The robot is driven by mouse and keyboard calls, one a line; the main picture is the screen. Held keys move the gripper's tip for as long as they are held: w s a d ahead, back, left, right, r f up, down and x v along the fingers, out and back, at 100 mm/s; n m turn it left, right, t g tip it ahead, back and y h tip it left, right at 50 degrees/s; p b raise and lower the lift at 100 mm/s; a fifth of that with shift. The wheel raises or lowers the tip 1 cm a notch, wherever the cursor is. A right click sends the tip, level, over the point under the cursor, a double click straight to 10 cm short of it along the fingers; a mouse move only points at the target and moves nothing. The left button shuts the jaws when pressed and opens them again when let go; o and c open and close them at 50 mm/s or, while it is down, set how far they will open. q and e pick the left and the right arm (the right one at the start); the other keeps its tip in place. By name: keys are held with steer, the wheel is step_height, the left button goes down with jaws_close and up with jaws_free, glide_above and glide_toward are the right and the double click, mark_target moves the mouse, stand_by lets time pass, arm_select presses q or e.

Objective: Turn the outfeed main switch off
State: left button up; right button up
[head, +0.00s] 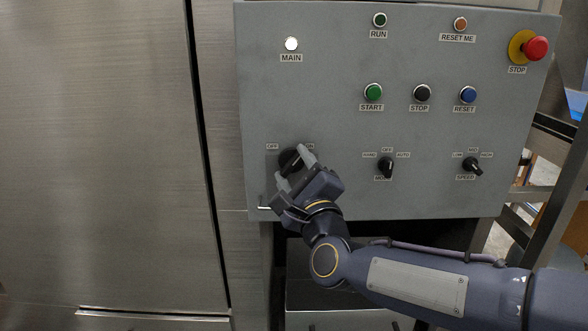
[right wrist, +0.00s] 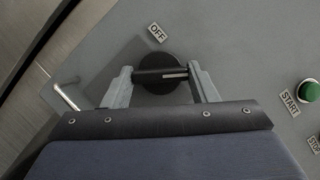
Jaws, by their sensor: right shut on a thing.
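The main switch (head: 288,156) is a round black knob low on the left of the grey panel, with an OFF label (head: 271,146) at its upper left and an ON label (head: 310,146) at its upper right. My right gripper (head: 292,168) is at the knob, its fingers on either end of the bar handle. In the right wrist view the knob (right wrist: 158,86) shows between the fingers of the gripper (right wrist: 161,73), which is shut on the handle. The handle's white mark (right wrist: 176,75) points away from OFF, toward the ON side. The MAIN lamp (head: 291,44) looks white and lit. My left gripper is out of view.
The grey panel (head: 330,120) also holds a mode selector (head: 386,167), a speed selector (head: 472,166), several push buttons and a red stop knob (head: 536,48). A small metal handle (right wrist: 66,95) sticks out beside the switch. A steel cabinet (head: 95,150) stands at left.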

steer(key=shift+r+n+g+y+p, duration=0.15)
steer(key=shift+n+g+y+p, duration=0.15)
steer(key=shift+n, duration=0.7)
steer(key=shift+r+n+g+p, duration=0.15)
steer(key=shift+n+g+p, duration=0.25)
steer(key=shift+n+p, duration=0.45)
steer(key=n+g+p, duration=0.1)
steer(key=n+p, duration=0.2)
steer(key=p, duration=0.2)
steer(key=n+g+h+p, duration=0.1)
steer(key=n+p, duration=0.3)
steer(key=p, duration=0.2)
steer(key=n+g+h+p, duration=0.1)
steer(key=n+p, duration=0.2)
steer(key=p, duration=0.3)
steer(key=shift+r+n+g, duration=0.3)
steer(key=shift+n+g, duration=0.05)
steer(key=shift+g, duration=0.05)
steer(key=shift+f+n+h+p, duration=0.2)
steer(key=shift+n+h+p, duration=0.3)
steer(key=shift+p, duration=0.65)
steer(key=o, duration=1)
